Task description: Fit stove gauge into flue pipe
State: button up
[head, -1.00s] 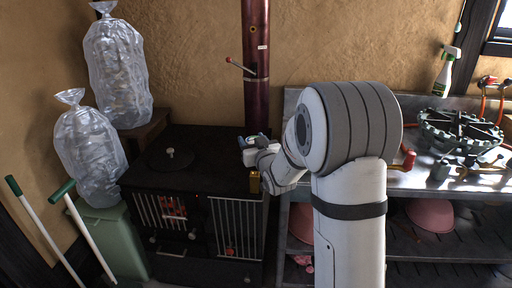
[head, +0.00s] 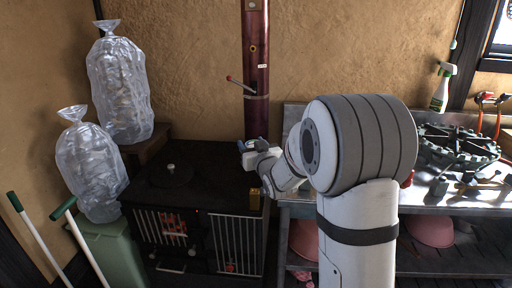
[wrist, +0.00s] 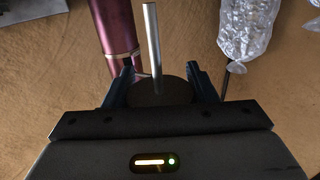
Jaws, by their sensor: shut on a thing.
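The stove gauge (wrist: 158,92) shows in the wrist view as a dark round disc with a long pale metal stem (wrist: 152,42) pointing away from my gripper. My gripper (wrist: 160,84) is shut on the disc, one finger on each side. In the head view my gripper (head: 251,156) is above the right part of the stove top, just in front of the flue pipe's lower end. The dark red flue pipe (head: 256,112) stands upright, with a small brass-ringed hole (head: 252,48). In the wrist view the pipe (wrist: 118,30) lies left of the stem, apart from it.
A red-tipped lever (head: 239,84) sticks out of the pipe. The black stove (head: 170,205) stands below. Clear bags (head: 120,85) are at left. A metal bench (head: 440,205) with a burner ring (head: 455,145) and tools is at right.

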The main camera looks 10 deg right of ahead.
jog(key=shift+r+p, duration=0.8)
jog(key=shift+r, duration=1.15)
